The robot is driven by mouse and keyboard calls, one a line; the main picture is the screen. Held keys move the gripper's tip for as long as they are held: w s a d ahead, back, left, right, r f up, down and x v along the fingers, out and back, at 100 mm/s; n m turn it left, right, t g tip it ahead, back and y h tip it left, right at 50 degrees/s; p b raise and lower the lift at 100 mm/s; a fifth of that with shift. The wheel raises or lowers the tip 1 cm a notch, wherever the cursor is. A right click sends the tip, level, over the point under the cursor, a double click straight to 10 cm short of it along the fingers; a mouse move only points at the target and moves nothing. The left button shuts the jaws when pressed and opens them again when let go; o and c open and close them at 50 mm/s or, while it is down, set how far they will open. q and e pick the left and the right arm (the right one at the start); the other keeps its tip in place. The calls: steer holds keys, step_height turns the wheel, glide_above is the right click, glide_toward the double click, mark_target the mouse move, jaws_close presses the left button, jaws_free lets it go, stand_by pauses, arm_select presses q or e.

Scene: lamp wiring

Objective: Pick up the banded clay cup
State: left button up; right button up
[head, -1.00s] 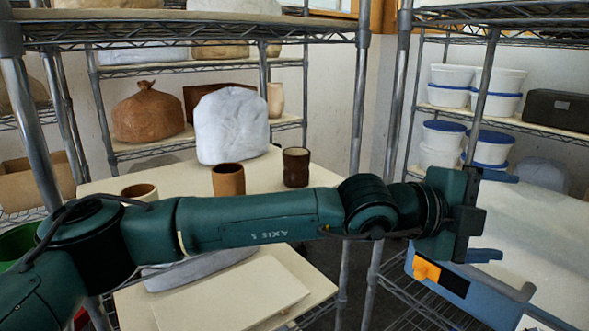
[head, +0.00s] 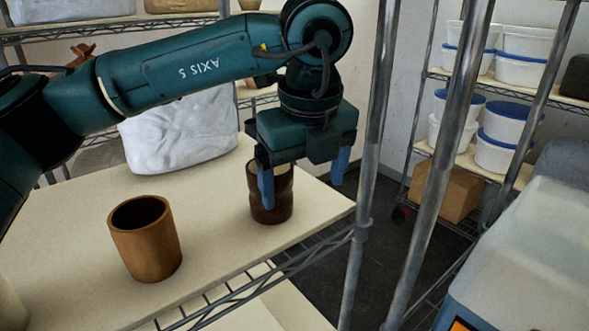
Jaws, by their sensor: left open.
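A dark brown clay cup (head: 283,205) with a ridged, waisted side stands upright near the right end of the pale shelf board. It best fits the banded cup, though its bands are hard to make out. My left gripper (head: 304,182) points down above it, open and empty. One blue finger crosses in front of the cup and hides part of it; the other hangs to the right, clear of the cup. I cannot tell whether the near finger touches it. A plain lighter brown cup (head: 147,245) stands upright to the front left. My right gripper is out of view.
A white wrapped block (head: 180,135) stands behind the cups. The pale board (head: 215,235) is clear between the two cups. A metal shelf post (head: 366,150) rises close right of my gripper. White tubs (head: 497,140) sit on the right rack.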

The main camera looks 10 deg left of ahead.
mark_target(283, 210)
arm_select(q)
steer(key=w+a+r+n+t+y, duration=0.1)
steer(key=w+a+r+n+y, duration=0.1)
steer(key=a+r+y, duration=0.15)
steer(key=shift+h, duration=0.45)
steer(key=x, duration=0.2)
steer(key=p+x, duration=0.1)
steer(key=x, duration=0.2)
steer(key=s+x, duration=0.1)
steer(key=x, duration=0.1)
steer(key=shift+w+a+f+p, duration=0.15)
steer(key=shift+a+f+p, duration=0.05)
steer(key=shift+f+p, duration=0.2)
steer(key=shift+r, duration=0.1)
steer(key=c, duration=1.2)
